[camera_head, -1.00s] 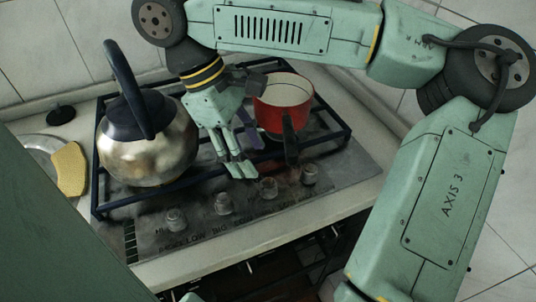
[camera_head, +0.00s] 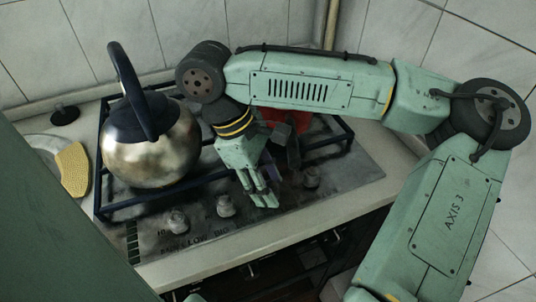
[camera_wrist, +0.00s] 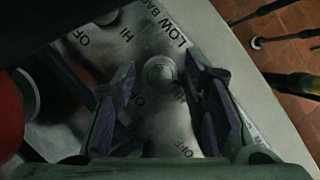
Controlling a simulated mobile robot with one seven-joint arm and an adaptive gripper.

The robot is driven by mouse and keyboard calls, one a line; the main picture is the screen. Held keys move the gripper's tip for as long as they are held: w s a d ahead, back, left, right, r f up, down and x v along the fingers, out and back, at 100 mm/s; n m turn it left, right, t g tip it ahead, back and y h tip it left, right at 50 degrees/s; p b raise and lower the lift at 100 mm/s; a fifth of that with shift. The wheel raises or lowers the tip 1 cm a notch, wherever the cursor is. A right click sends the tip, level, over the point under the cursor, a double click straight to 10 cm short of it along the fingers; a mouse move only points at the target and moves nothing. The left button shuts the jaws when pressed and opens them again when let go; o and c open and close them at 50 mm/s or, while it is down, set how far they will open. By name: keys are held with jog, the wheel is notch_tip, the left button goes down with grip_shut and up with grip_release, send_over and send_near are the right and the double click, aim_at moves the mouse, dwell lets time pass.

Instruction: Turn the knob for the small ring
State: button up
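The metal hob panel (camera_head: 345,180) has a row of round knobs along its front: one at the left (camera_head: 177,222), one beside it (camera_head: 225,206), and one at the right (camera_head: 311,177). My gripper (camera_head: 264,200) is over the row between the latter two, hiding that stretch. In the wrist view a round knob (camera_wrist: 160,72) lies between the two spread fingers, which look open and empty. I cannot tell whether they touch it. "LOW", "HI" and "OFF" markings are readable around it. Which knob is for the small ring cannot be read.
A steel kettle (camera_head: 150,145) stands on the left of the dark pan rack (camera_head: 160,203). A red pot (camera_head: 300,121) is mostly hidden behind my arm; its side shows in the wrist view (camera_wrist: 10,115). A yellow sponge (camera_head: 73,168) lies left. The front counter edge (camera_head: 200,264) is clear.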

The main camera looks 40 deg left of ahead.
jog(key=c, duration=0.8)
jog(key=shift+c, duration=0.2)
jog(key=shift+r+n, duration=0.1)
jog(key=shift+n, duration=0.2)
jog(key=shift+s+r+n+t+p, duration=0.1)
jog(key=shift+n+t+p, duration=0.3)
jog(key=shift+n+p, duration=0.55)
jog(key=shift+d+n+t+y+p, duration=0.1)
jog(key=shift+n+t+y+p, duration=0.35)
jog(key=shift+n+p, duration=0.55)
jog(key=n, duration=0.2)
jog(key=n+t+y, duration=0.1)
jog(key=n, duration=0.1)
jog(key=shift+s+d+f+n, duration=0.1)
jog(key=shift+f+n, duration=0.1)
jog(key=shift+n, duration=0.15)
jog(key=shift+n+t+y, duration=0.25)
jog(key=shift+n+y, duration=0.5)
jog(key=shift+n, duration=0.85)
